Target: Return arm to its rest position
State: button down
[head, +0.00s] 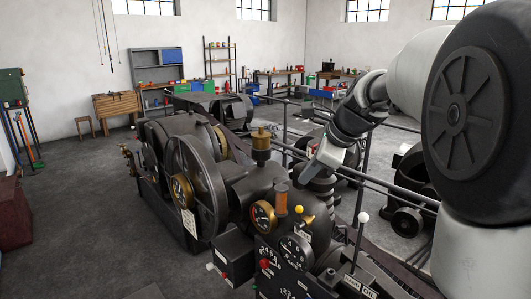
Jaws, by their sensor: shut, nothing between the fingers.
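My arm comes in from the right edge and bends down at the wrist. My gripper (316,171) is at its lower end, small in the picture, shut and empty. It appears above the right part of the large dark dynamo machine (205,185), in front of a black railing. I cannot tell whether the gripper touches anything. The machine carries brass gauges, a brass cup (261,147) and a control panel (285,255) with a dial and a red button.
A lever with a white knob (363,216) stands right of the panel. Black railings (400,197) run behind the machine, with more dark machinery beyond. Workbenches and shelves line the back wall. Open grey floor (85,220) lies at the left.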

jog(key=s+a+f+n+h, duration=0.1)
jog(key=s+f+n, duration=0.1)
jog(key=s+n, duration=0.9)
jog(key=s+a+f+n+h, duration=0.1)
jog(key=s+f+n+h, duration=0.1)
jog(key=s+n, duration=0.9)
jog(key=s+f, duration=0.1)
jog(key=s, duration=0.5)
jog(key=shift+s+n, duration=0.3)
jog(key=shift+s, duration=0.05)
